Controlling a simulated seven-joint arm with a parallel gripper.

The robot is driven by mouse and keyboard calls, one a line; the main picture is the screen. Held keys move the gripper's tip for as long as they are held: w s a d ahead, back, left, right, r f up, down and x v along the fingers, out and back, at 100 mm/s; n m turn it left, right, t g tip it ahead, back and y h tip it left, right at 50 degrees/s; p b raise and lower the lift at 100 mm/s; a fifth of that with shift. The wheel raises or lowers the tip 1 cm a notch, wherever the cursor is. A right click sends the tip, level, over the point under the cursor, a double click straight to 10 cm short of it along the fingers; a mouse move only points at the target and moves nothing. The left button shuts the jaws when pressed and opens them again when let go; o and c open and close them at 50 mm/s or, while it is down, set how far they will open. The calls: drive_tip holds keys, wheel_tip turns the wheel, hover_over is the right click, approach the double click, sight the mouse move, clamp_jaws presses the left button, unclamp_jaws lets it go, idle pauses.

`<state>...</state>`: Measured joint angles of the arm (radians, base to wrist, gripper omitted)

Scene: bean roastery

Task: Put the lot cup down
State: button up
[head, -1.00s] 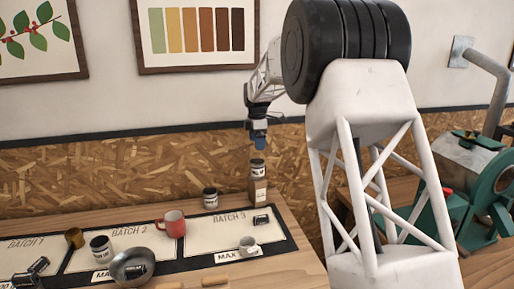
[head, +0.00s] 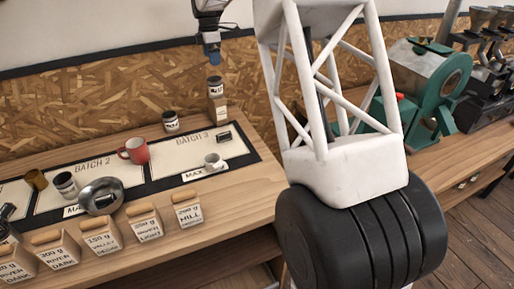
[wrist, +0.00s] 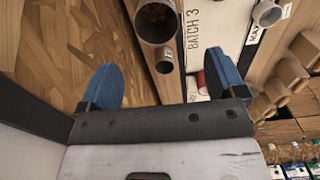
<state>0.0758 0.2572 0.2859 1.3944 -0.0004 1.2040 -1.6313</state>
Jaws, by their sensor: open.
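A similar labelled cup (head: 170,121) stands on the table to the left of the block.
Several labelled bags (head: 188,210) line the front edge. A green roaster (head: 425,85) stands right, behind my arm.

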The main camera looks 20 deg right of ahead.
drive_tip(key=s+a+r+m, duration=0.1)
drive_tip(key=s+r+m, duration=0.15)
drive_tip(key=s, duration=0.75)
drive_tip(key=s+a+r+m+t, duration=0.15)
drive_tip(key=s+m, duration=0.25)
drive_tip(key=s, duration=0.6)
drive_tip(key=s+a+r+m, duration=0.2)
drive_tip(key=s+r+m, duration=0.1)
drive_tip(key=s, duration=0.8)
drive_tip(key=s+f+m, duration=0.2)
drive_tip(key=s+f, duration=0.1)
drive_tip(key=s, duration=0.6)
drive_tip(key=s+a+f+m, duration=0.1)
drive_tip(key=s+f+m, duration=0.2)
drive_tip(key=s, duration=0.7)
drive_tip(key=s+a+f+m+t, duration=0.1)
drive_tip(key=s+f+m, duration=0.2)
drive_tip(key=s, duration=0.7)
drive_tip(key=shift+s, duration=0.25)
drive_tip(key=shift+m, duration=0.25)
